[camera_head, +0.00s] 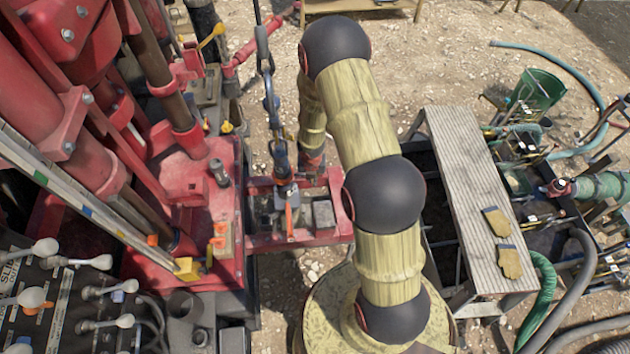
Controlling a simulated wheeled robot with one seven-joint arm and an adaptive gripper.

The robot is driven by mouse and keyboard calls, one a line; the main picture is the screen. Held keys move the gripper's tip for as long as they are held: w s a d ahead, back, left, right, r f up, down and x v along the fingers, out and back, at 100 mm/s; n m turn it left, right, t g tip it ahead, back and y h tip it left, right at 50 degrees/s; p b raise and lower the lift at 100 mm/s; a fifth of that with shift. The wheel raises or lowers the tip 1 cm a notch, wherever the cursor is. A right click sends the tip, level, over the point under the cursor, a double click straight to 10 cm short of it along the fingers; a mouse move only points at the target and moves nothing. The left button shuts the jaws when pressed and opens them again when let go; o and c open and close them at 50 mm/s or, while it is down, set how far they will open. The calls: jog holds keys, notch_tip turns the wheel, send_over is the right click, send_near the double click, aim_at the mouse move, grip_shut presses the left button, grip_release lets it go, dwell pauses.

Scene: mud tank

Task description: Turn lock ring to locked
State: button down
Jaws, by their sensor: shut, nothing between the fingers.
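I cannot make out the lock ring for certain or read its position. My arm reaches up from the bottom and folds down at its far end beside a red frame (262,241). My gripper (311,176) is at that low end, small and partly lost among the dark parts there. It is shut, and I see nothing held in it. Just left of it stands a dark blue-grey fitting (283,187) with an orange piece (289,219) below. A gap between gripper and fitting cannot be judged.
Red rig machinery (190,180) crowds the left, with a lever panel (60,300) at lower left. A ribbed plank (465,180) carrying yellow gloves (509,260) lies right of my arm. A green bucket (540,90) and hoses lie beyond. Gravel at upper middle is open.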

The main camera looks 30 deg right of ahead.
jog(key=r, duration=0.1)
jog(key=r+p, duration=0.1)
jog(key=r, duration=0.3)
jog(key=shift+s+a+p, duration=0.2)
jog(key=shift+s+p, duration=0.2)
